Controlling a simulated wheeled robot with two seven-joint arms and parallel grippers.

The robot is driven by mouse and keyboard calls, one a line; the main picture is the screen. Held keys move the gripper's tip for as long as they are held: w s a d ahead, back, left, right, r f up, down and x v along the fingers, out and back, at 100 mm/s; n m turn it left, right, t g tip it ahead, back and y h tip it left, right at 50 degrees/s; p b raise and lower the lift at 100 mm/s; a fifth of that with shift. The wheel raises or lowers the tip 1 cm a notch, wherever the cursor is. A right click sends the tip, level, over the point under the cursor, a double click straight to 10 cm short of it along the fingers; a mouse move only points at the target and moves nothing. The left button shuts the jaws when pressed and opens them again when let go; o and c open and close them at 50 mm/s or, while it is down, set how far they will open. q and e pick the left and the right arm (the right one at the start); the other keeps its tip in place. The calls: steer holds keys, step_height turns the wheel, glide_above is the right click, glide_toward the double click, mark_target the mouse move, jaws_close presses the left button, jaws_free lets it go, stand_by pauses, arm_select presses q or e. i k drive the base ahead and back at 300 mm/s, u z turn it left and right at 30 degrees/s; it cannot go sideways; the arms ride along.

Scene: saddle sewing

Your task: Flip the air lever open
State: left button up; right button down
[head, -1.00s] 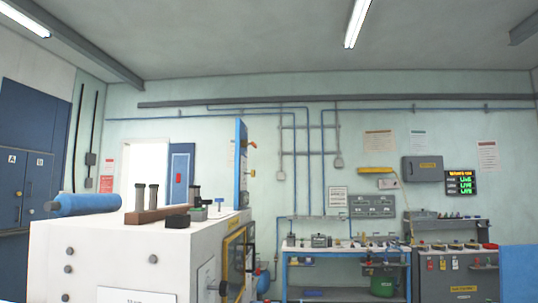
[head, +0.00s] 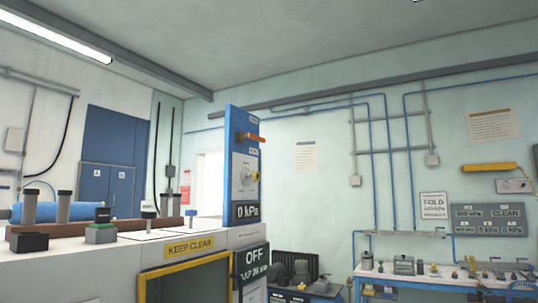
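A tall blue panel (head: 234,150) stands upright at the right end of the white machine. An orange lever (head: 250,137) sticks out sideways near its top, most likely the air lever. Below it are a round knob or gauge (head: 246,176) and a "0 kPa" sign (head: 247,211). A dark "OFF" sign (head: 256,257) is lower, on the machine's side. Neither of my grippers shows in the head view.
The white machine (head: 60,275) fills the lower left, with a "KEEP CLEAR" label (head: 189,247) above a yellow-framed opening (head: 146,285). Posts, a brown bar (head: 90,230) and small blocks stand on top. A blue workbench (head: 450,281) with tools stands at the right back.

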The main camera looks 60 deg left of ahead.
mark_target(253, 136)
steer(key=u, duration=0.95)
steer(key=i, duration=1.1)
steer(key=u, duration=1.25)
